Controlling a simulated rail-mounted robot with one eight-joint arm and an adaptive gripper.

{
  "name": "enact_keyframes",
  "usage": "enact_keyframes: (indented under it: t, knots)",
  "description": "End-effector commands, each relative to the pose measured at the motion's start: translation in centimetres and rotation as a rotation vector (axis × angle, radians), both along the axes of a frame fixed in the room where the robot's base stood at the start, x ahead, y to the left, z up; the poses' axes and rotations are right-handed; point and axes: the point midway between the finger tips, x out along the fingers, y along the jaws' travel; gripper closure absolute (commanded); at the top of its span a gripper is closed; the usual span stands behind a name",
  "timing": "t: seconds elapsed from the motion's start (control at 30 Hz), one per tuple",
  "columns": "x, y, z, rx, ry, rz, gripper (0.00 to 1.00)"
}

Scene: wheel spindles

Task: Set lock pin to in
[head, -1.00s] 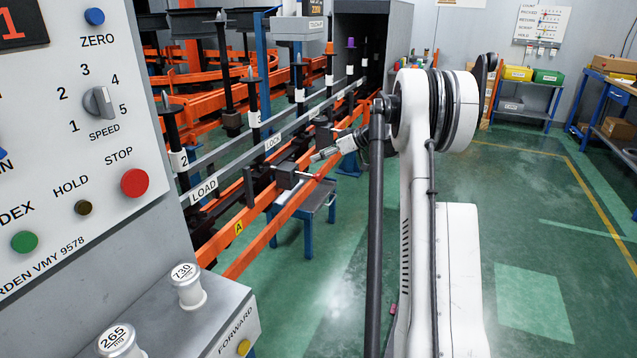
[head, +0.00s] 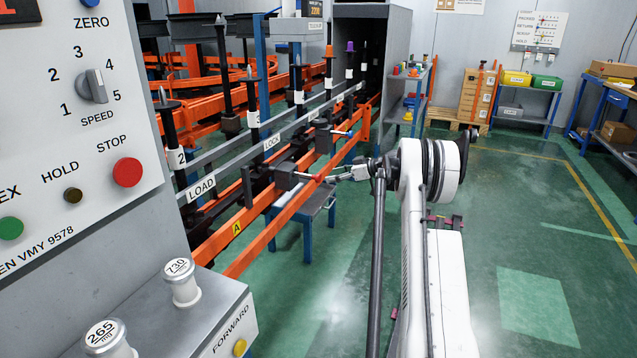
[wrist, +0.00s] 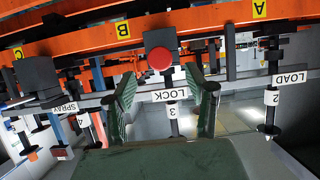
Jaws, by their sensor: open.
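The lock pin's round red knob (wrist: 160,58) faces me in the wrist view, in front of a dark block (wrist: 158,40) on the orange rail. In the head view the red knob (head: 318,178) stands out to the right of the dark block (head: 285,176) on a thin light rod. My gripper (head: 328,178) is open, level with the knob and close to it; whether they touch is unclear. In the wrist view my gripper (wrist: 162,82) has its two green-padded fingers spread, with the knob just above and between their tips. Nothing is held.
The LOCK sign (head: 271,143) hangs on the grey rail behind. A second dark block (head: 322,136) with a blue-tipped handle sits further along the orange rail (head: 262,215). A blue stand (head: 307,205) is below. The control panel (head: 75,130) is at left. The floor at right is open.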

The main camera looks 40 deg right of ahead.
Motion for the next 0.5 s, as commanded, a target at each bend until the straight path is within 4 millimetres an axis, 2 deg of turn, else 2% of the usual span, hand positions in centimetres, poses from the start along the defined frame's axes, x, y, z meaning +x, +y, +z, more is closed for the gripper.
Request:
enact_keyframes:
  t: [0.1, 0.3, 0.5]
  knots:
    - [1.9, 1.1, -1.2, 0.000, 0.000, 0.003, 0.50]
    - [4.5, 2.4, -2.3, 0.000, 0.000, 0.002, 0.50]
    - [5.8, 3.0, -2.8, 0.000, 0.000, 0.000, 0.50]
